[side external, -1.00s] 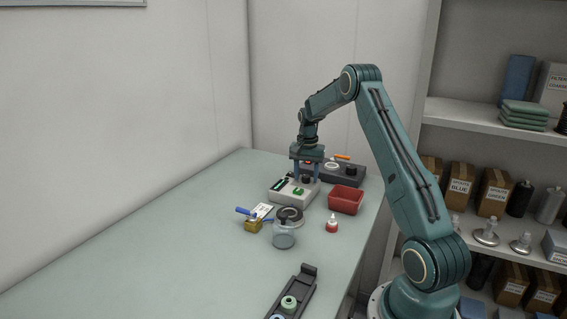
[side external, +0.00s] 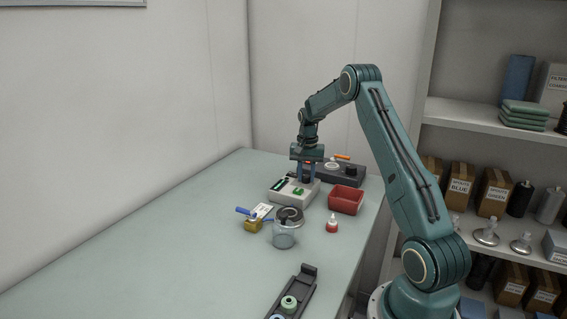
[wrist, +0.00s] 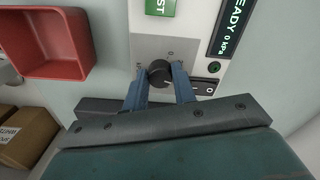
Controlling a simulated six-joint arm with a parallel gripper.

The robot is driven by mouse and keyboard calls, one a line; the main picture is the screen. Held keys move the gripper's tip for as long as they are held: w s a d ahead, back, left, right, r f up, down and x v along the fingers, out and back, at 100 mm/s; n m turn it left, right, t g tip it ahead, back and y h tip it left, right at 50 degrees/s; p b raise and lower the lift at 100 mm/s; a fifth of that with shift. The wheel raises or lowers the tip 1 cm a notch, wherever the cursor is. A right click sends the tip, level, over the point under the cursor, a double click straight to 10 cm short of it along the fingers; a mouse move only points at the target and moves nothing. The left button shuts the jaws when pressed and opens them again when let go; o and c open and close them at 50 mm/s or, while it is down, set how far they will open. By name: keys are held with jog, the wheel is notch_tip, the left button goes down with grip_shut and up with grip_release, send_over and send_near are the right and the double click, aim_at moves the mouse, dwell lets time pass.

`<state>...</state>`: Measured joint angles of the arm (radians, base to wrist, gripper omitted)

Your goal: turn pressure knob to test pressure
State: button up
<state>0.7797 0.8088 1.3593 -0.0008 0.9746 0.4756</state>
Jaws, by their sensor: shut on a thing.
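The pressure knob (wrist: 159,75) is a round black knob with a light pointer mark, on a grey plate of the white test unit (side external: 289,197). My gripper (wrist: 160,72) is shut on the knob, with one blue finger on each side of it. In the side external view my gripper (side external: 308,174) points down over the back of the unit, and its fingers hide most of the knob. The display (wrist: 233,28) reads READY 0 kPa. A green button (wrist: 160,6) lies beside the plate, partly cut off. A black rocker switch (wrist: 206,88) is close to the right finger.
A red bin (side external: 346,201) stands right of the unit, and a dark panel (side external: 346,174) behind. The left of the table (side external: 150,255) is clear.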

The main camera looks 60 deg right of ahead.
aim_at(306, 176)
jog(key=n, duration=0.3)
jog(key=shift+n, duration=2.1)
jog(key=o, duration=1)
notch_tip(306, 176, up, 14)
